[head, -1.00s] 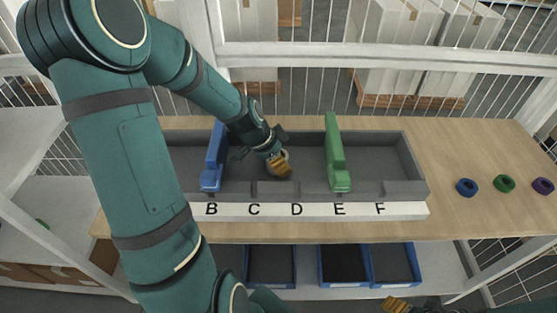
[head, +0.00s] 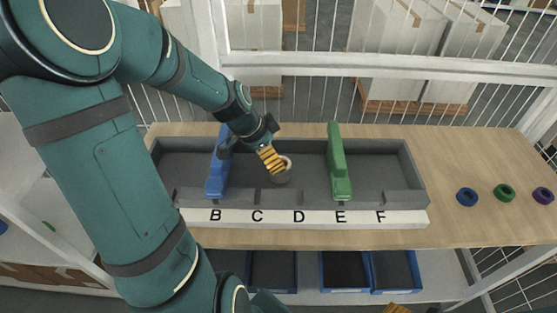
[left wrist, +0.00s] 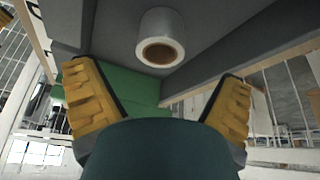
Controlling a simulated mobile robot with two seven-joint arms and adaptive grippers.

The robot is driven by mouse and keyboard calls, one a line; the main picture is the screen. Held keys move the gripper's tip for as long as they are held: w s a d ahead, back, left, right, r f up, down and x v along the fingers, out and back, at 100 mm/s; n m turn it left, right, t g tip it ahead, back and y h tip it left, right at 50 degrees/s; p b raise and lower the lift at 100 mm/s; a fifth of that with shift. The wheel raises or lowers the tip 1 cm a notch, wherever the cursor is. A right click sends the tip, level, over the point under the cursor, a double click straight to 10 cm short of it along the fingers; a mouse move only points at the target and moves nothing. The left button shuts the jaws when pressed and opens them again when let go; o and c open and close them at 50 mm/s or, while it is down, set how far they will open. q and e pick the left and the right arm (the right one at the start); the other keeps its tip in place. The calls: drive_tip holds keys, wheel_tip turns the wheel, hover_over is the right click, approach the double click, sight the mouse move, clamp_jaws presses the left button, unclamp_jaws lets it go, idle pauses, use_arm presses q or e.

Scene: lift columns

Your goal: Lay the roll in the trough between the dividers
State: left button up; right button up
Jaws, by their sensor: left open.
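The roll (head: 286,164), pale with a brown core, is in the grey trough (head: 380,160) between the blue divider (head: 216,170) and the green divider (head: 338,165). The left wrist view shows the roll (left wrist: 168,27) against the grey trough, its open end toward the camera. My left gripper (left wrist: 165,105) is open, with the roll beyond its fingertips and apart from them. In the head view my left gripper (head: 272,160) partly hides the roll. The green divider (left wrist: 120,88) also shows in the wrist view.
A white label strip (head: 320,218) with letters B to F runs along the trough front. Blue, green and purple rings (head: 504,193) lie on the wooden table (head: 460,150) at right. Blue bins (head: 345,272) stand on the shelf below. A wire fence stands behind.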

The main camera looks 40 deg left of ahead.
use_arm(q)
drive_tip(key=shift+p+v, duration=0.35)
drive_tip(key=shift+v, duration=2)
